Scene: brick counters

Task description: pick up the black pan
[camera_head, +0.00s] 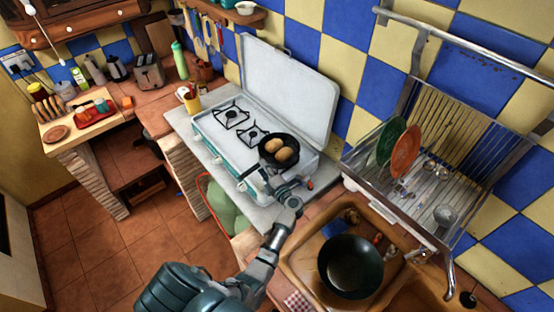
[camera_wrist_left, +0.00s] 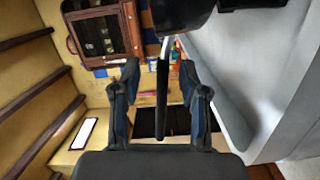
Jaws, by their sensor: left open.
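The black pan (camera_head: 279,150) sits on the right part of the white camping stove and holds two brown potato-like items (camera_head: 279,149). My left gripper (camera_head: 275,180) is at the near side of the pan, where the handle is mostly hidden by it. In the left wrist view the dark handle (camera_wrist_left: 163,95) runs between the two fingers of my left gripper (camera_wrist_left: 159,70). The fingers are apart, with a visible gap on each side of the handle. The dark pan body (camera_wrist_left: 182,14) shows beyond the fingertips. My right gripper is not in view.
The stove's raised white lid (camera_head: 290,95) stands behind the burners. A larger black pan (camera_head: 350,266) lies in the brown sink (camera_head: 300,262) at right. A dish rack (camera_head: 440,190) holds a green and an orange plate.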

